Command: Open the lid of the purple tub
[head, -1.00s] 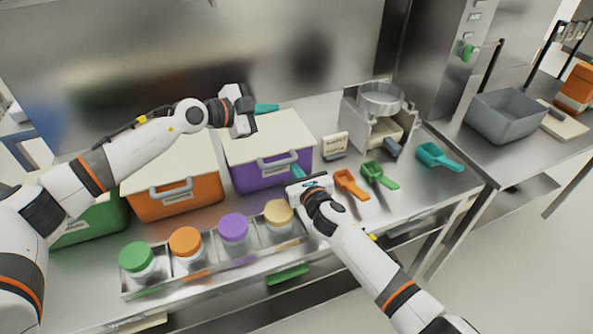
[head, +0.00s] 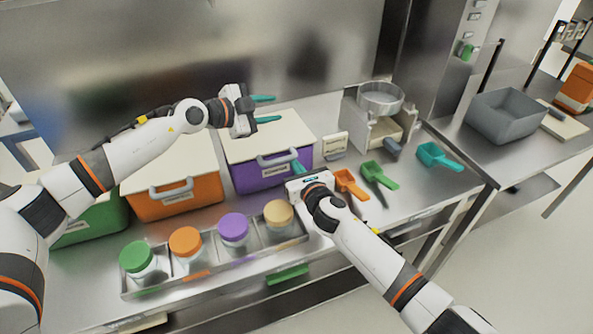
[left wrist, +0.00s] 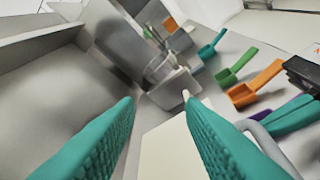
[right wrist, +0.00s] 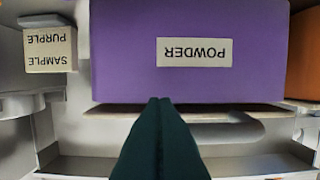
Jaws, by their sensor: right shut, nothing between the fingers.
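The purple tub (head: 247,178) stands on the bench under a cream lid (head: 262,137), with a grey handle (head: 279,159) at the lid's front. The lid lies across the tub; I cannot tell whether its front edge is slightly raised. My right gripper (head: 297,166) is shut and empty at the tub's front, beside the handle's right end. In the right wrist view its fingertips (right wrist: 159,101) are at the lid's front edge, and the handle (right wrist: 225,132) is to their right. My left gripper (head: 265,108) is open and empty above the lid's rear; its fingers (left wrist: 158,102) are wide apart.
An orange tub (head: 178,205) and a green tub (head: 92,226) stand to the left. A rack (head: 208,268) of jars with coloured lids is in front. A small sign (head: 334,146), scoops (head: 378,174) and a machine (head: 378,118) are to the right.

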